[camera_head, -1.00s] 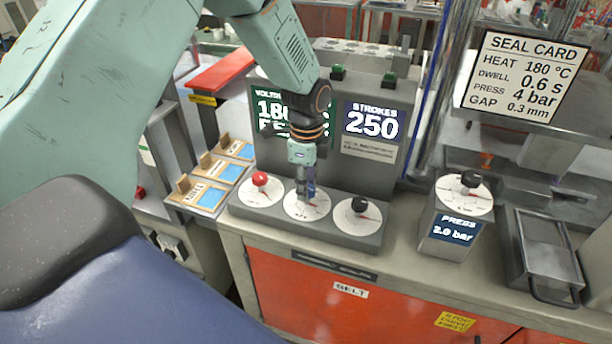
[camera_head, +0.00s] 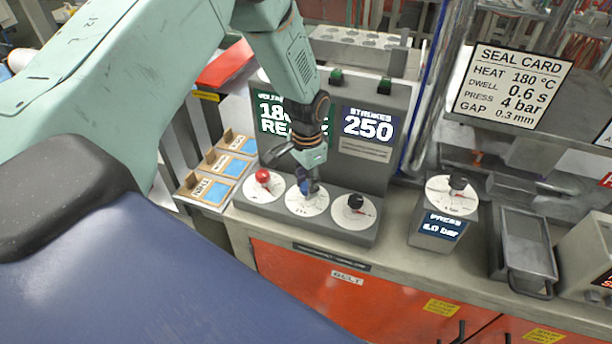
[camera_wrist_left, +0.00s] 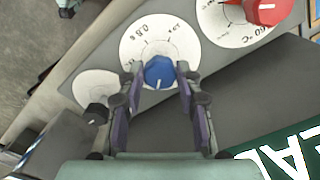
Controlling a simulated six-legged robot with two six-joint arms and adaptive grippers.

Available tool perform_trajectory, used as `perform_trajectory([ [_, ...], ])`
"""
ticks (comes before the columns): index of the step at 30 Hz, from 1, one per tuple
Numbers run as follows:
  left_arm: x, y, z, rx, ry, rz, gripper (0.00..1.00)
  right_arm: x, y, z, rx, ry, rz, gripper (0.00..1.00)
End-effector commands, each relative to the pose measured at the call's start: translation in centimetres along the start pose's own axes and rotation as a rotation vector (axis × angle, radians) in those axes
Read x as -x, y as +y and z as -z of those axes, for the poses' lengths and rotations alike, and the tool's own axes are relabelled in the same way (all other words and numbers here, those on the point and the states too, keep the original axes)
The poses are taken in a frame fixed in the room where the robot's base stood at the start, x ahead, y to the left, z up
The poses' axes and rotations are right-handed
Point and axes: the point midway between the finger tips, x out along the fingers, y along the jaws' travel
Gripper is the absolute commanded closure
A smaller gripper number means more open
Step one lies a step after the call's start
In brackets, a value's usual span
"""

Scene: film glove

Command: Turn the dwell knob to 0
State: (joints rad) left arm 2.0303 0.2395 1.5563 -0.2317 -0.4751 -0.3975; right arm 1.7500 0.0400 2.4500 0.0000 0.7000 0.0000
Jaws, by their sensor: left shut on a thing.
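The blue dwell knob (camera_wrist_left: 159,72) sits on a round white dial (camera_wrist_left: 137,43) marked around 0.8 s in the left wrist view. In the head view this is the middle dial (camera_head: 303,208) of three on the grey control box. My left gripper (camera_head: 307,187) comes down on it from above, wrist tilted. Its two fingers (camera_wrist_left: 158,68) are shut on the sides of the knob, which is partly hidden in the head view. My right gripper is in neither view.
A red knob (camera_head: 262,176) stands left of the dwell knob and a black knob (camera_head: 355,201) right of it, both close. A separate press box (camera_head: 437,226) and a metal tray (camera_head: 527,240) stand farther right. The seal card (camera_head: 512,88) reads dwell 0.6 s.

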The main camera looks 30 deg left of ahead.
Motion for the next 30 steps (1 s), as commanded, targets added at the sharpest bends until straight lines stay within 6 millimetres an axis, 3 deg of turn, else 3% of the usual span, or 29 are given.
perform_trajectory([
  [18, 0.2, 0.0, 0.1, 0.567, 0.001, 0.001, 0.97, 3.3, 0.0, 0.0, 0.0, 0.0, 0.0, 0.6],
  [30, 0.2, -0.1, 0.2, 0.801, 0.006, 0.001, 0.97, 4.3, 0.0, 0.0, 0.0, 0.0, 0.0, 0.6],
])
